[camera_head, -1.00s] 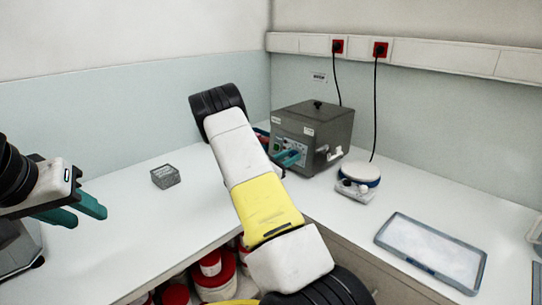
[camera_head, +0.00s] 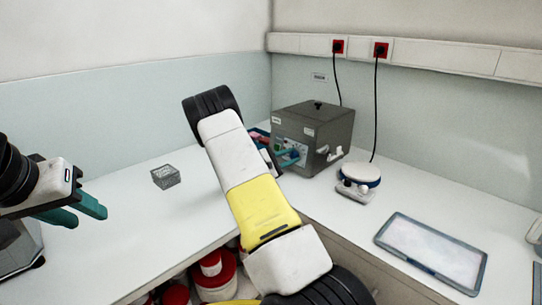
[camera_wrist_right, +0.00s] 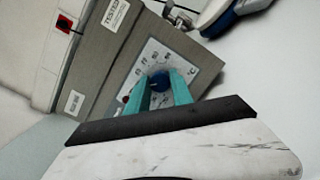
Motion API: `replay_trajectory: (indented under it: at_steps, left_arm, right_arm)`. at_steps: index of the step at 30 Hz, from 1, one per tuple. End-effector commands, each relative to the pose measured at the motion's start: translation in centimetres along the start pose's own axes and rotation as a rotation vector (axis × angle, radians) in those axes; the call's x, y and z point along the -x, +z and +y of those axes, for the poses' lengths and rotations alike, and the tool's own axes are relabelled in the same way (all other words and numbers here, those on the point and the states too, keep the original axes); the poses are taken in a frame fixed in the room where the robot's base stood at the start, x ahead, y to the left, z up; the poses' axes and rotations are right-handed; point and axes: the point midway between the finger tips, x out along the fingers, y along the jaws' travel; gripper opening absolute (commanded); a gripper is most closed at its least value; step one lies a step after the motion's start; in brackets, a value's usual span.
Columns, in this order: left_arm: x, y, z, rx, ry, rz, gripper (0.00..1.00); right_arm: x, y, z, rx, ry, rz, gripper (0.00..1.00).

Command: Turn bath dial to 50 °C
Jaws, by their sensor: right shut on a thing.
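The grey water bath (camera_head: 325,132) stands at the back corner of the counter, with a pale control panel on its front. In the right wrist view the panel (camera_wrist_right: 150,56) carries printed scale marks around a blue dial (camera_wrist_right: 159,82). My right gripper (camera_wrist_right: 160,84) has its two teal fingers on either side of the dial and is shut on it. In the head view the right gripper (camera_head: 291,156) is at the bath's front, partly behind my forearm. The dial's exact setting is too small to read. My left gripper (camera_head: 88,210) is over the left counter, fingers apart and empty.
A small grey rack (camera_head: 166,177) sits on the left counter. A white and blue round device (camera_head: 359,176) stands right of the bath, and a tray (camera_head: 432,252) lies at the right. Red-lidded tubs (camera_head: 213,275) are below the counter. The left counter is mostly clear.

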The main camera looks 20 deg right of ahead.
Motion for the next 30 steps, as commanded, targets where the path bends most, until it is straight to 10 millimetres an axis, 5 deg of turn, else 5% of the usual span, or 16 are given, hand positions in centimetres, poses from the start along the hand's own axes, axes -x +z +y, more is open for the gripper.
replay_trajectory:
  at_steps: [12, 13, 16, 26, 30]
  left_arm:
    - [0.0, 0.0, 0.0, 0.000, 0.000, 0.000, 0.36]
    - [0.0, 0.0, 0.0, 0.000, 0.000, 0.000, 0.36]
    - [0.0, 0.0, 0.0, 0.000, 0.000, 0.000, 0.36]
    - [0.0, 0.0, 0.0, 0.000, 0.000, 0.000, 0.36]
    - [0.0, 0.0, 0.0, 0.000, 0.000, 0.000, 0.36]
  right_arm:
    - [0.1, -0.1, 0.0, -0.006, -0.001, 0.002, 0.00]
    - [0.1, -0.1, 0.0, -0.006, -0.001, 0.002, 0.31]
    - [0.1, -0.1, 0.0, -0.006, -0.001, 0.002, 0.49]
    - [0.2, 0.0, 0.0, -0.006, -0.001, 0.001, 0.49]
    - [1.7, -0.1, 0.1, -0.006, 0.000, 0.003, 0.49]
